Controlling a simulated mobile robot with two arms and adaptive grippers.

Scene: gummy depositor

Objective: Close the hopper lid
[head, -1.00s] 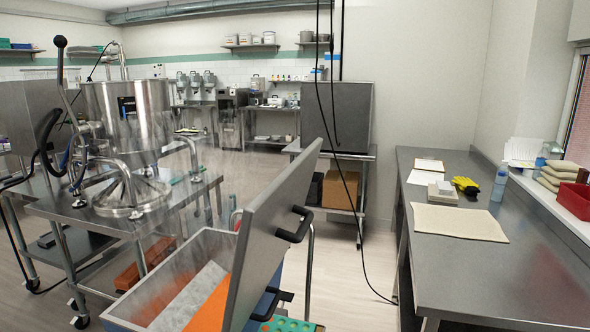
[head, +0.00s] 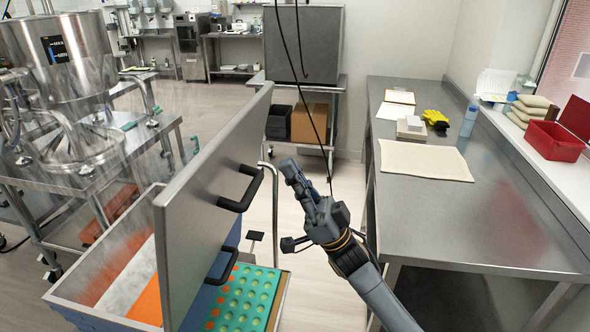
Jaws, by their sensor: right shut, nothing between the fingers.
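The lid (head: 214,190) is a flat grey metal panel with two black handles. It stands open, steeply tilted, along the right side of an open metal bin (head: 85,285). An orange piece (head: 147,302) and a whitish piece (head: 122,278) show inside the bin. The upper black handle (head: 242,190) is on the lid's right face. My right gripper (head: 289,167) is to the right of the lid, pointing up and left. Its fingers are shut and empty, and it appears apart from the handle. My left gripper is out of view.
A green tray with round cavities (head: 243,295) lies right of the lid, low down. A steel machine with a cylindrical vessel (head: 62,65) stands at left. A steel table (head: 450,220) with a beige mat (head: 424,160) runs along the right. Black cables hang mid-view.

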